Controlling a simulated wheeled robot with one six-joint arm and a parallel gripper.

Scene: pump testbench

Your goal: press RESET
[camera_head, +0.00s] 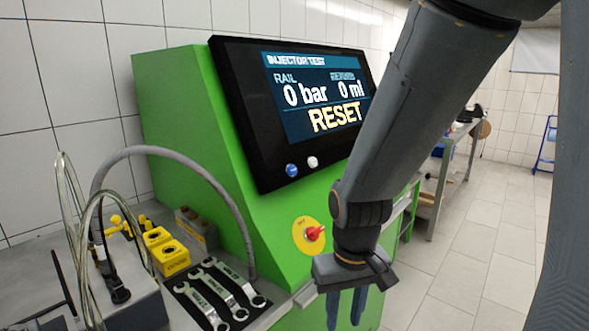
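The green test bench (180,110) carries a tilted black screen panel (250,120). Its display reads "INJECTOR TEST", "RAIL 0 bar", "0 ml" and, in large yellowish letters, "RESET" (335,117). Below the display, on the panel's lower edge, are a blue button (292,170) and a white button (313,162). No readable label shows beside either. A red knob (314,234) sits on a yellow disc lower on the green front. My gripper (346,308) points down in front of the bench, below and right of the knob. Its two fingers are apart with nothing between them.
Wrenches (218,292) lie on a dark mat at the lower left. Yellow blocks (170,257), clear looped tubes and a grey hose (215,185) crowd the left worktop. My arm crosses the panel's right side. Open tiled floor (470,265) lies to the right.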

